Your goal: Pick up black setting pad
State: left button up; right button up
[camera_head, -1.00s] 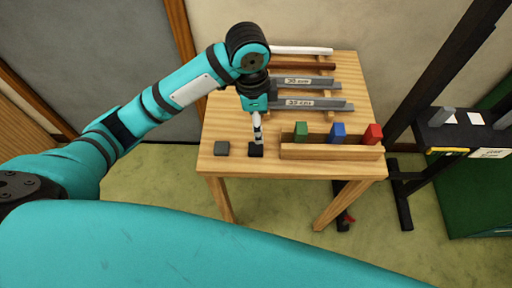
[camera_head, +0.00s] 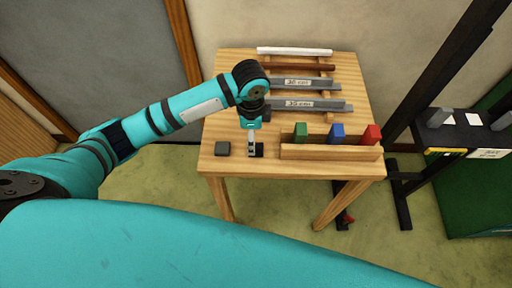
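The black setting pad (camera_head: 260,150) is a small dark block lying on the front left part of the wooden table. My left gripper (camera_head: 252,152) reaches down from above, its fingertips at the pad and covering its left part. The pad still appears to be on the tabletop. The fingers are too small to tell whether they are open, shut or touching the pad. My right gripper is not in view.
A dark grey block (camera_head: 222,148) lies just left of the pad. A wooden rack (camera_head: 330,153) with green (camera_head: 301,132), blue (camera_head: 337,132) and red (camera_head: 372,134) blocks stands close on the right. Grey bars labelled 35 cm (camera_head: 310,104) and 38 cm (camera_head: 305,83) lie behind.

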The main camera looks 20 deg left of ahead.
aim_at(256, 150)
pick_arm(q)
jog(key=shift+s+d+f+p, duration=0.15)
jog(key=shift+f+p, duration=0.2)
jog(key=shift+f, duration=0.95)
jog(key=shift+s+d+f+p, duration=0.1)
jog(key=shift+f+p, duration=0.25)
jog(key=shift+f, duration=0.9)
jog(key=c, duration=1.2)
jog(key=shift+w+r, duration=0.1)
jog(key=shift+c, duration=0.2)
